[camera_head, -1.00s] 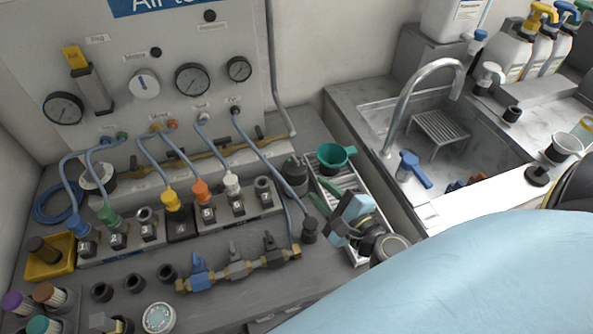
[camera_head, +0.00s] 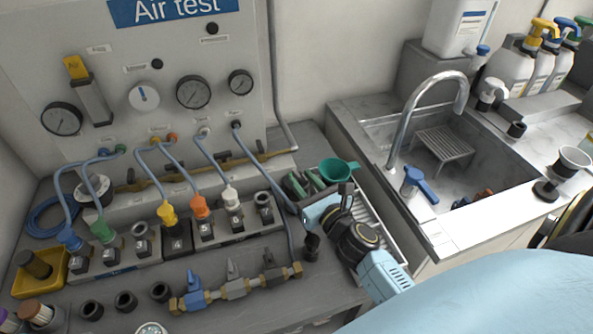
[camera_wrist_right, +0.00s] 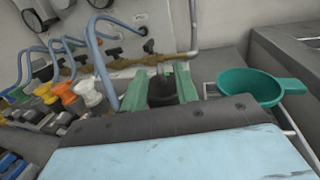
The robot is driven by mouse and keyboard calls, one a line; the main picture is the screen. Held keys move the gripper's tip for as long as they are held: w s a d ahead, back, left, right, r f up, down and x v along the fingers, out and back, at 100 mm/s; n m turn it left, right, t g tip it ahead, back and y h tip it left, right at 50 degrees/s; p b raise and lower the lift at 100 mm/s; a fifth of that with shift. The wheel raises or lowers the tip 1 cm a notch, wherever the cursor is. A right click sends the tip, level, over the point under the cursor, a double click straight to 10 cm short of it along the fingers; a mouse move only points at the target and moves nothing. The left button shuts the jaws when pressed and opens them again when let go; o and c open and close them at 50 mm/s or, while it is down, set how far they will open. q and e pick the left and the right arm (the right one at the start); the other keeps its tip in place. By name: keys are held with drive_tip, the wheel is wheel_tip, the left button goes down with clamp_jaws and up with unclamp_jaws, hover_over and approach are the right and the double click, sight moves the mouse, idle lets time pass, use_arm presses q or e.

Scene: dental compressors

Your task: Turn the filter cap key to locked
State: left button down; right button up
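The dark filter cap (camera_wrist_right: 163,91) shows in the right wrist view, with a small grey upright piece at its top that may be the key. It stands at the back right of the bench, and in the head view it is largely hidden by my gripper. My right gripper (camera_head: 308,182) has green fingers, set apart and pointing toward the wall. In the wrist view the fingers (camera_wrist_right: 160,90) lie on either side of the cap. I cannot tell whether they touch it. The key's angle is too small to read. My left gripper is not in view.
A green funnel (camera_head: 338,172) stands close to the right of my fingers, by a wire rack (camera_head: 383,222). Blue hoses and a row of coloured connectors (camera_head: 200,206) lie left. A valve manifold (camera_head: 235,287) is in front. The sink (camera_head: 480,165) is at right.

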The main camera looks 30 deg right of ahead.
sight(300, 177)
drive_tip(key=shift+w, duration=1.8)
clamp_jaws()
